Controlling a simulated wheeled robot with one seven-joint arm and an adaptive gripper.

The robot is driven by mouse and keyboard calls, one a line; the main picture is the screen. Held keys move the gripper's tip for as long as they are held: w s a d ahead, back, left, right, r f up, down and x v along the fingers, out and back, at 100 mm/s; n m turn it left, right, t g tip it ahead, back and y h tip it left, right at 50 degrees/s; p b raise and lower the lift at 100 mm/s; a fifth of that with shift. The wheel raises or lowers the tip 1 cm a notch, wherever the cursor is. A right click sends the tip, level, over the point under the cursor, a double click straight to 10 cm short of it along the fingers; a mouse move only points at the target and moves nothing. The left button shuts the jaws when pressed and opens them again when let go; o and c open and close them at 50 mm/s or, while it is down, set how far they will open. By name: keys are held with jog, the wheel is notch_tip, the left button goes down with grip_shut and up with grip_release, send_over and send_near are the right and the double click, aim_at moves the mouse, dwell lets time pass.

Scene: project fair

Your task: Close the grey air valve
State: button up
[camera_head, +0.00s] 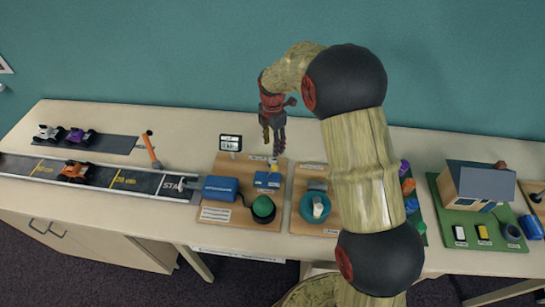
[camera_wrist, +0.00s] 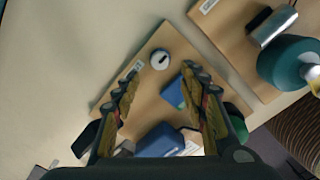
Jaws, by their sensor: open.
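My gripper (camera_head: 273,148) points down over the wooden board (camera_head: 228,216) with the blue and green parts. In the wrist view its two fingers stand apart (camera_wrist: 160,78), with nothing between them. A small white round piece with a dark mark (camera_wrist: 160,60) lies on that board, just beyond the fingertips. On the second wooden board (camera_wrist: 225,18), to the right, is a grey metallic cylinder (camera_wrist: 272,27) with a black end, beside a teal rounded body (camera_wrist: 290,58). The cylinder may be the grey air valve, but I cannot tell for sure. My arm partly hides the second board in the head view.
A blue box (camera_head: 220,189) and a green dome (camera_head: 263,207) sit on the first board. A small display (camera_head: 230,142) stands behind it. A toy car track (camera_head: 105,178) lies to the left. A model house (camera_head: 480,184) stands on a green base at the right.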

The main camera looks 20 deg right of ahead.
aim_at(272, 159)
notch_tip(272, 159, down, 8)
jog(key=shift+b, duration=0.65)
jog(key=c, duration=0.3)
jog(key=c, duration=0.8)
grip_shut()
